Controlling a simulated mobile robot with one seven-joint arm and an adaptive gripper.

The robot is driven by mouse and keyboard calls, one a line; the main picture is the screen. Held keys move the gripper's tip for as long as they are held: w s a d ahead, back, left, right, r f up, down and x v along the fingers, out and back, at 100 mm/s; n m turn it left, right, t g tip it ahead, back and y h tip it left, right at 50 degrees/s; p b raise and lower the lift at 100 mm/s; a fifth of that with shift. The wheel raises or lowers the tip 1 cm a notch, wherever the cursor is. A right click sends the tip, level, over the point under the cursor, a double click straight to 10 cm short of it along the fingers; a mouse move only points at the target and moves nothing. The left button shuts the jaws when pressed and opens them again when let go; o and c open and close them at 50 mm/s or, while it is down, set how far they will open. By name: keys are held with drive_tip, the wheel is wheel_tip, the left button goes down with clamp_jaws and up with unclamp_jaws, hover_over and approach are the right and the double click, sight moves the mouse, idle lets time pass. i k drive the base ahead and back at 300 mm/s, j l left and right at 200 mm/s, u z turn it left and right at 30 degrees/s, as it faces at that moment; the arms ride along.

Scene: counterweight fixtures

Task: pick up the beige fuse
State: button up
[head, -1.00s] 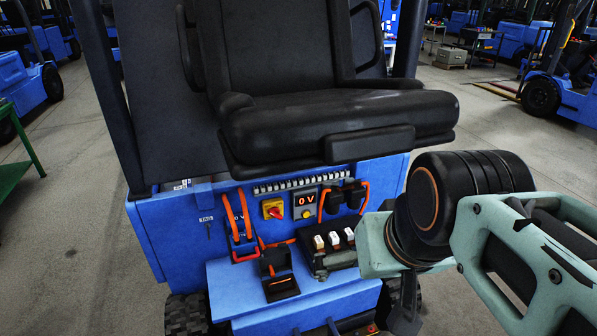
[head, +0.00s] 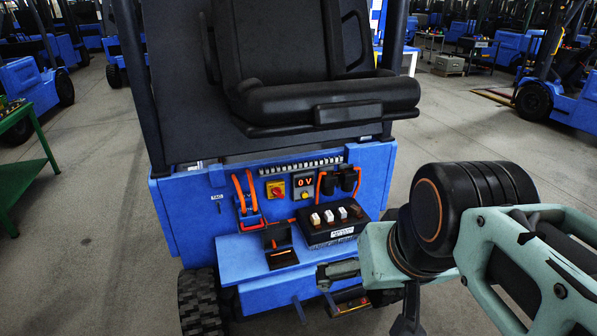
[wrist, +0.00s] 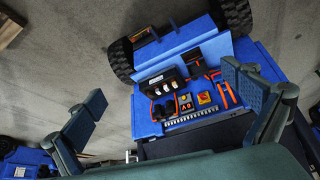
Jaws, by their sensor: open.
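Several small fuses stand in a row on a black fuse block (head: 334,233) on the blue truck's step.
A black hinged holder (head: 280,246) sits left of the block. Orange cables (head: 238,190), a red-yellow switch (head: 276,190) and a display reading 0 V (head: 303,181) are on the blue panel behind. The black seat (head: 330,98) overhangs above. A green table (head: 30,165) stands far left.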

sight(315, 218)
drive_tip(key=i+l+u, duration=0.15)
drive_tip(key=l, duration=0.25)
drive_tip(key=i+l+u, duration=0.15)
drive_tip(key=l, duration=0.25)
drive_tip(key=i+l+u, duration=0.15)
drive_tip(key=l, duration=0.25)
drive_tip(key=i+l+u, duration=0.15)
drive_tip(key=l, duration=0.3)
drive_tip(key=i+l+u, duration=0.1)
drive_tip(key=l, duration=0.35)
drive_tip(key=i, duration=0.05)
